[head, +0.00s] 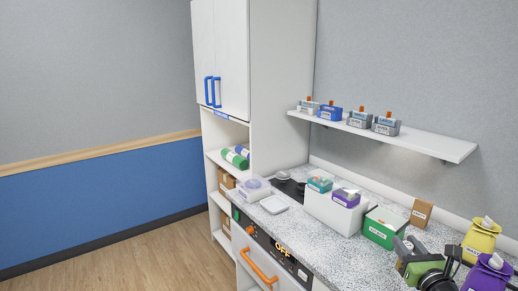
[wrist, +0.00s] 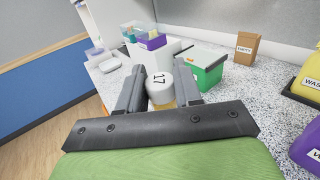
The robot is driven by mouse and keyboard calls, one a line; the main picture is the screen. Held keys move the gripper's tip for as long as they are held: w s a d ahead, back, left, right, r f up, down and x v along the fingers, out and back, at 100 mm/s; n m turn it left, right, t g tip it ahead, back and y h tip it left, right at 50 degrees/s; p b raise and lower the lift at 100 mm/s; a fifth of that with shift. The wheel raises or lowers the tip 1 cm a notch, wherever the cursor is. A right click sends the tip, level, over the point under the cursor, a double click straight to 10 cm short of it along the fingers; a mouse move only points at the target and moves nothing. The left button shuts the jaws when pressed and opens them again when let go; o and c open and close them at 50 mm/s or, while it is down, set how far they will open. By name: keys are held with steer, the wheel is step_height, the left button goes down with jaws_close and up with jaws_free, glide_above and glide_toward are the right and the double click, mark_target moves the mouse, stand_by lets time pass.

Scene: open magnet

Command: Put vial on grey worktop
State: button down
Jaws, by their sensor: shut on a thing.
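The vial (wrist: 161,88) has a white cap marked 17 and a yellowish body. It sits between the two dark fingers of my gripper (wrist: 159,92), which is shut on it. The grey worktop (head: 342,249) is a speckled counter along the wall, and it also shows in the wrist view (wrist: 235,91). My gripper (head: 407,248) is over the worktop at the lower right of the head view. The vial cannot be made out clearly there. I cannot tell how high the vial is above the worktop.
A brown box (head: 421,213) stands by the wall. Yellow (head: 480,239) and purple (head: 487,274) containers are at the right. Bare worktop shows in front of the white bin.

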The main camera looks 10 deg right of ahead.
steer(key=s+a+f+n+y, duration=0.1)
steer(key=a+f+n+y, duration=0.1)
steer(key=a+f, duration=0.4)
steer(key=s+a+f+n+g+y, duration=0.1)
steer(key=a+f+y, duration=0.4)
steer(key=a, duration=0.9)
steer(key=s+a+f+n+g+y, duration=0.1)
steer(key=a+f+n+y, duration=0.3)
steer(key=a+f, duration=0.3)
steer(key=a, duration=0.3)
steer(key=shift+s+f, duration=0.15)
steer(key=shift+s, duration=0.2)
steer(key=shift+d, duration=0.15)
